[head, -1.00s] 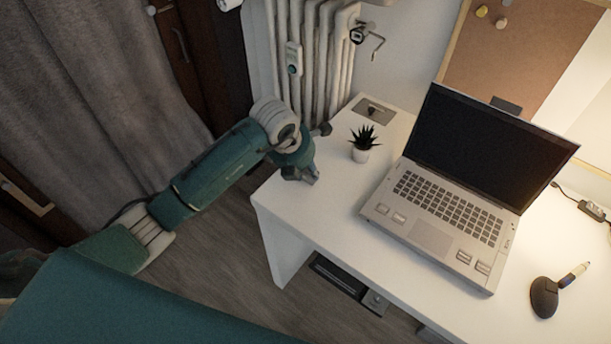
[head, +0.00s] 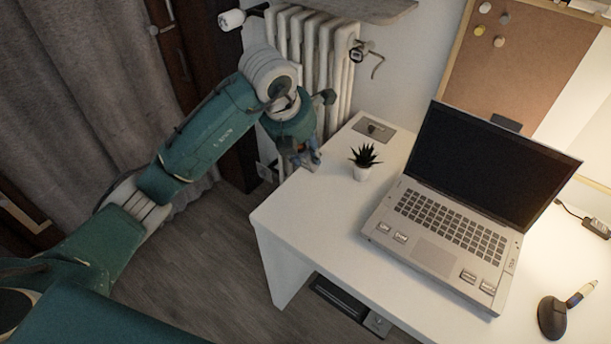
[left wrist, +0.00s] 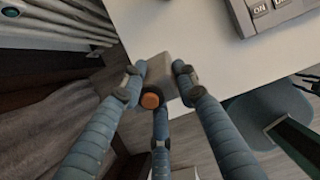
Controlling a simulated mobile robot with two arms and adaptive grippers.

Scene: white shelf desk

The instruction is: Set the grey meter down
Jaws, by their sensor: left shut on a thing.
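My left gripper (head: 310,163) is at the left edge of the white desk (head: 305,215), left of the potted plant. In the left wrist view its blue jointed fingers (left wrist: 158,88) are closed around the grey meter (left wrist: 173,70), a small blocky thing with an orange round part facing the camera. Behind the meter lies the desk's edge, with white top on one side and floor on the other. I cannot tell whether the meter touches the desk. In the head view the fingers mostly hide it.
A small potted plant (head: 362,171) stands near the gripper, with a grey plate (head: 374,128) behind it. An open laptop (head: 440,215) fills the desk's middle. A radiator (head: 300,45) is behind my left arm. The desk's front left is clear.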

